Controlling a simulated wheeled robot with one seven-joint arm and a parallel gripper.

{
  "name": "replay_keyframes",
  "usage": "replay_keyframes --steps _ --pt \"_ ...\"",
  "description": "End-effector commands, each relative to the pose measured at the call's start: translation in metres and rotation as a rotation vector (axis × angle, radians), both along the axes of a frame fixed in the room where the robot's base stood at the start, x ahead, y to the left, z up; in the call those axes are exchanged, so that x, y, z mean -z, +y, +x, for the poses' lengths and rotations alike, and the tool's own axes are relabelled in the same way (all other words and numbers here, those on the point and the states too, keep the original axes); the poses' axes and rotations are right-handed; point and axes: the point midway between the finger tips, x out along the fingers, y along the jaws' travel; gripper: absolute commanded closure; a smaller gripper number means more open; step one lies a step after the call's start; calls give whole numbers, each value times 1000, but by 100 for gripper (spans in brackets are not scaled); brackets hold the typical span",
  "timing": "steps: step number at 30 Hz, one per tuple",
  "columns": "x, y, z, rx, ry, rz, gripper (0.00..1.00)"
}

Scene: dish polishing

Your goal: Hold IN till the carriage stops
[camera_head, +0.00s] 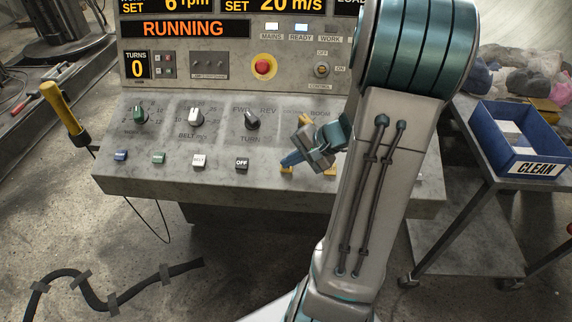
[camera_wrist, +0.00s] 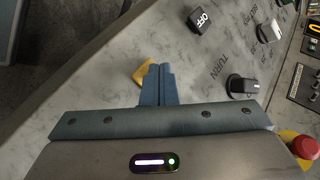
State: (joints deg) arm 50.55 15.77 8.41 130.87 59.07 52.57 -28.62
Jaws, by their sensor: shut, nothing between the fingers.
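The grey control console (camera_head: 220,110) fills the upper middle of the head view. My gripper (camera_head: 291,159) is shut and empty, with its blue fingers pointing down at a yellow button (camera_head: 286,170) on the console's front slope. In the wrist view the shut fingers (camera_wrist: 157,84) partly cover a yellow button (camera_wrist: 144,72). I cannot tell whether the fingertips touch or press it. A second yellow button (camera_head: 330,171) shows beside my arm. No legend is readable on either yellow button. The carriage is not identifiable in these views.
The display (camera_head: 183,29) reads RUNNING, and the turns counter (camera_head: 137,68) reads 0. A red stop button (camera_head: 263,66) and several knobs sit above the button row. The OFF button (camera_head: 242,163) is left of my gripper. A blue CLEAN crate (camera_head: 520,140) stands at right.

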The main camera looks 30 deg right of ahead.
Motion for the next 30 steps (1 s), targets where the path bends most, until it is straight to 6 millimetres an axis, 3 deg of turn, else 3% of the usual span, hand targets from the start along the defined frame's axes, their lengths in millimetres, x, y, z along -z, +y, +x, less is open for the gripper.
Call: replay_keyframes --steps 6,19,30 --pt "-13 2 -3 0 -1 -1 100" --pt "-16 3 -4 -1 -1 0 100" --pt "-49 10 -14 -1 -1 0 100"
